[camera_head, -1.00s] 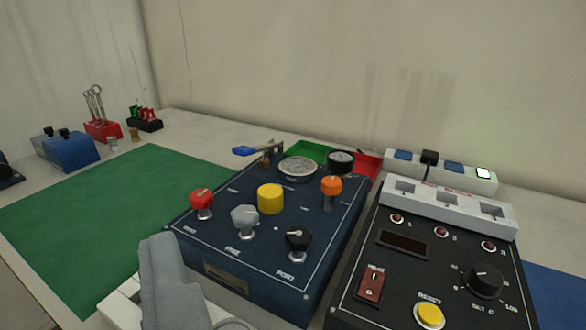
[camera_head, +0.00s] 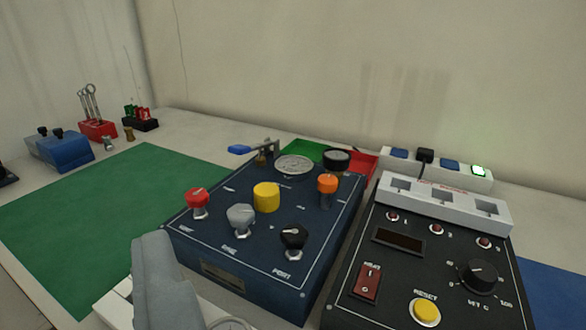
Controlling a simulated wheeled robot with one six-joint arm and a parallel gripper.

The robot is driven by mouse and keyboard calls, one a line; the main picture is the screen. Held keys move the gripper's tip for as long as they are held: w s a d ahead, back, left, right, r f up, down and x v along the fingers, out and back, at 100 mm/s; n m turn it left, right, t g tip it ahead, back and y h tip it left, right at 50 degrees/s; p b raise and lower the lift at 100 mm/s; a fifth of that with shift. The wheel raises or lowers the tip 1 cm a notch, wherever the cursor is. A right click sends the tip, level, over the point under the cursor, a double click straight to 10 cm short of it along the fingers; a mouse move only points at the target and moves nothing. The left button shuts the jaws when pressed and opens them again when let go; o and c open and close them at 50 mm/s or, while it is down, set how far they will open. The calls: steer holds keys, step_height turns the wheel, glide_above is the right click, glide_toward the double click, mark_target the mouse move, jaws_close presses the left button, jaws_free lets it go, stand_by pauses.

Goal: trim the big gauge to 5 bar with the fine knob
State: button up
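The dark blue oxygen trainer box (camera_head: 200,253) stands in the middle of the bench. The grey fine knob (camera_head: 240,217) sits at its front, above the label FINE. The big gauge (camera_head: 294,167) lies near the back of the panel, seen at a low slant; its needle is too small to read. A smaller dark gauge (camera_head: 337,159) is to its right. A grey part of my gripper (camera_head: 160,283) shows at the lower left, in front of the box and apart from the fine knob. Its fingertips cannot be made out, so its opening is unclear.
Near the fine knob stand a red knob (camera_head: 198,202), a yellow knob (camera_head: 266,197), a black PORT knob (camera_head: 293,238) and an orange knob (camera_head: 327,188). A black control box (camera_head: 397,280) stands close on the right. The green mat (camera_head: 90,215) at left is clear.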

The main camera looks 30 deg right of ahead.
steer(key=shift+w, duration=0.1)
step_height(320, 180, up, 3)
steer(key=m+g, duration=0.4)
steer(key=g, duration=1.3)
glide_above(241, 210)
step_height(241, 210, down, 17)
steer(key=shift+f, duration=0.1)
steer(key=c, duration=1)
steer(key=shift+o, duration=0.2)
steer(key=shift+n, duration=0.3)
